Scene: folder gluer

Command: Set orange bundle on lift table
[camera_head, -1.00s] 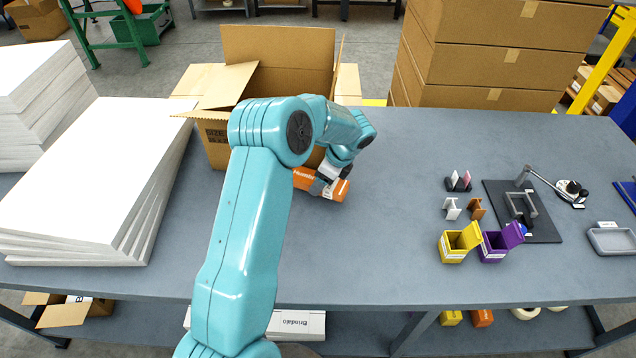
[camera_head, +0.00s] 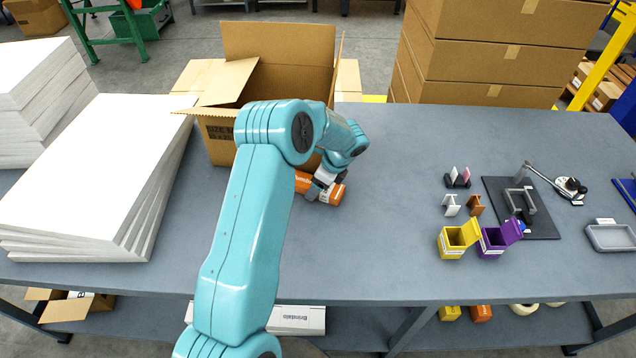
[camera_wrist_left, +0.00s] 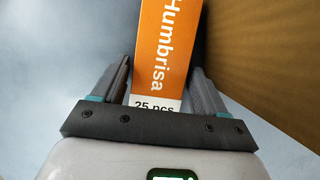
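The orange bundle (camera_head: 304,183) is a small orange-and-white pack on the grey table, right in front of the open carton. My right gripper is not in view. No lift table can be made out.
The open cardboard carton (camera_head: 222,150) stands directly behind the bundle. White sheet stacks (camera_head: 90,170) fill the left. Yellow (camera_head: 452,240) and purple (camera_head: 492,243) bins and a black fixture (camera_head: 540,222) are at the right. The table (camera_head: 390,230) between is clear.

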